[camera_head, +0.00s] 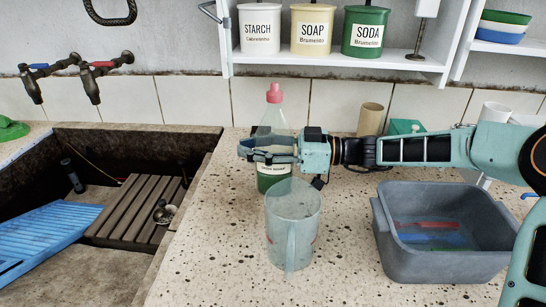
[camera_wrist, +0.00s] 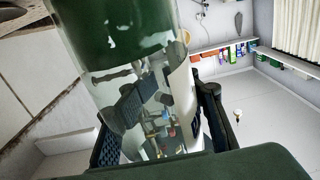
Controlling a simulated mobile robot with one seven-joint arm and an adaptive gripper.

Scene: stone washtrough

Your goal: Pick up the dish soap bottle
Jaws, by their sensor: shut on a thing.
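The dish soap bottle (camera_head: 276,118) is clear, with a pink cap and green liquid in its lower part. It is upright on or just above the speckled stone counter, behind a clear measuring jug (camera_head: 291,230). The jug hides part of its base, so I cannot tell whether the bottle touches the counter. My gripper (camera_head: 254,152) reaches in from the right and is shut around the bottle's middle. In the wrist view, the bottle (camera_wrist: 125,40) fills the space between my gripper's fingers (camera_wrist: 160,130), green liquid at the top.
A grey tub (camera_head: 440,262) stands at the right on the counter. A tan cylinder (camera_head: 370,119) and a green box (camera_head: 405,127) are at the back. The shelf with canisters (camera_head: 340,62) hangs above. The stone trough (camera_head: 125,140) with a blue washboard (camera_head: 40,240) is at left.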

